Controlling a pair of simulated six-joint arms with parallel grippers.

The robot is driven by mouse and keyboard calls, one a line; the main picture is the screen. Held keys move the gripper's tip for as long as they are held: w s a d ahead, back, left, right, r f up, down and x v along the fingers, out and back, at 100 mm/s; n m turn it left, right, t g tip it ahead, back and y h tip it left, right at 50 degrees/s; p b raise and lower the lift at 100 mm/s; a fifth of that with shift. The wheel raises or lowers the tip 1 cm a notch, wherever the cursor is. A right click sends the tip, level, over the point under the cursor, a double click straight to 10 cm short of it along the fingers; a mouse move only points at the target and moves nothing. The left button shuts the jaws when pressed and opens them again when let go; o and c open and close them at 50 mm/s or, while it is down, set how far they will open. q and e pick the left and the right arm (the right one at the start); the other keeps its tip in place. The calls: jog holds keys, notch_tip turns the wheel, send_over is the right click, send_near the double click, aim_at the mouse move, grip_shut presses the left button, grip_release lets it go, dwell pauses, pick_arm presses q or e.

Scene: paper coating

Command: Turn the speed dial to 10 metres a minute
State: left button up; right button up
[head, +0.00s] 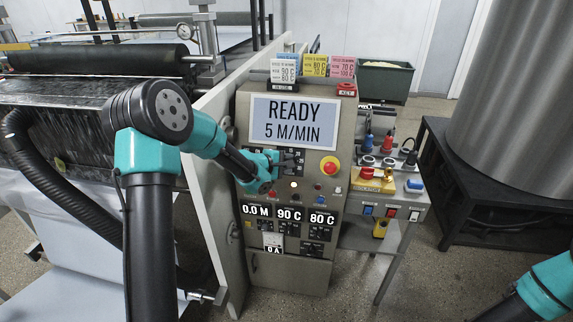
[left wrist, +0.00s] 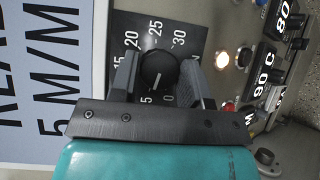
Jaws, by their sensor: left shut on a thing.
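The speed dial is a round black knob (left wrist: 158,68) with a white pointer line, on a dark plate (left wrist: 190,22) with white numbers around it. 20, 25 and 30 read along the top, 5 and 0 below. The pointer line faces down, towards the 5 and 0 marks. My left gripper (left wrist: 158,76) is shut on the knob, one finger on each side, hiding some marks. In the head view my left gripper (head: 270,168) covers the dial. The display (head: 293,121) reads READY, 5 M/MIN. My right gripper is out of view.
The grey control cabinet (head: 244,125) has a red emergency button (head: 329,167) on yellow, right of the dial. Small lamps and readouts (head: 289,215) of 0.0 M, 90 C and 80 C sit below. A side shelf (head: 388,205) holds switches. Coloured cards (head: 315,65) stand on top.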

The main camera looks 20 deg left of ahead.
pick_arm(q)
jog(key=shift+d+m+g+y, duration=0.1)
jog(key=shift+m+g+y, duration=0.45)
jog(key=shift+m+g, duration=0.7)
jog(key=shift+m+g+y, duration=0.55)
jog(key=shift+m+g, duration=0.2)
jog(key=shift+m, duration=0.9)
jog(key=o, duration=0.9)
jog(key=shift+r, duration=0.1)
jog(key=shift+r, duration=0.1)
jog(key=v, duration=1.7)
